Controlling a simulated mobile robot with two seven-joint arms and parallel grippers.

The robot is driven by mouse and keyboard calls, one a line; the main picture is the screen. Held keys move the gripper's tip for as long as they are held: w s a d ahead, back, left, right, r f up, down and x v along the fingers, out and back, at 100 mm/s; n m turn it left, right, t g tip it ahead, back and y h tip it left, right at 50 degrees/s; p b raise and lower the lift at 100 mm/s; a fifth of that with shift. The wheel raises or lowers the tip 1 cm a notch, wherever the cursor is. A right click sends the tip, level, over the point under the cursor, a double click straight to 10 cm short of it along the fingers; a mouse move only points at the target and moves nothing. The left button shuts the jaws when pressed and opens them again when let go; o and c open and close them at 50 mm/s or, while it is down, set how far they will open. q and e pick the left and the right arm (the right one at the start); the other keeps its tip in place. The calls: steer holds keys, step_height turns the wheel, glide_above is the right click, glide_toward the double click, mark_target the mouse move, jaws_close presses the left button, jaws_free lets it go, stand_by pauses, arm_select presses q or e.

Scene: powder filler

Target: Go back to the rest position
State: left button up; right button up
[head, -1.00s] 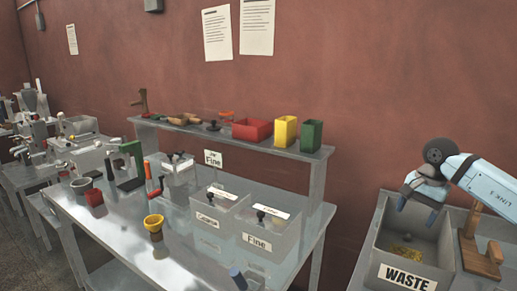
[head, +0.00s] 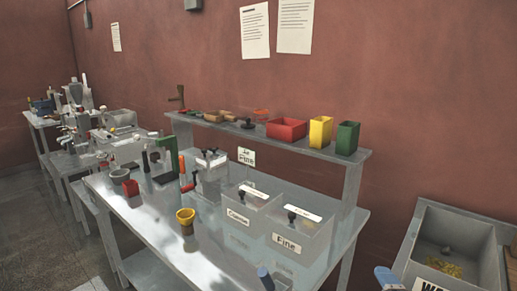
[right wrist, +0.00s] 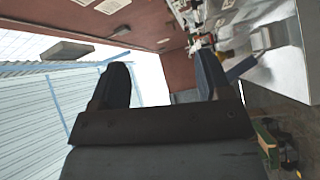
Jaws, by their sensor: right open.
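My right gripper shows in the right wrist view (right wrist: 160,85), with its two dark fingers spread apart and nothing between them. The bin is grey, with yellowish material inside and a partly cut-off label. My left gripper is in neither view.
A raised shelf (head: 345,158) carries red (head: 286,129), yellow (head: 320,131) and green (head: 347,138) containers. The floor at left is clear.

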steer(key=s+d+f+m+g, duration=0.1)
steer(key=s+f+m+g, duration=0.4)
steer(key=s, duration=0.4)
steer(key=s+f+m+g+h, duration=0.1)
steer(key=s+f+m+g, duration=0.4)
steer(key=s, duration=0.3)
steer(key=s+d+f+m+g, duration=0.1)
steer(key=s+f+m+g, duration=0.45)
steer(key=s, duration=0.35)
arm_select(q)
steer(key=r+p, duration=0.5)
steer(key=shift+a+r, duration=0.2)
arm_select(e)
steer(key=w+a+f+n+t+y, duration=0.2)
steer(key=w+a+f+t, duration=0.4)
steer(key=a+f+t, duration=0.1)
steer(key=shift+w+f+t+y, duration=0.3)
steer(key=shift+f+t, duration=0.35)
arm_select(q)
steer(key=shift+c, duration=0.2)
arm_select(e)
steer(key=shift+d, duration=0.1)
steer(key=shift+c, duration=0.2)
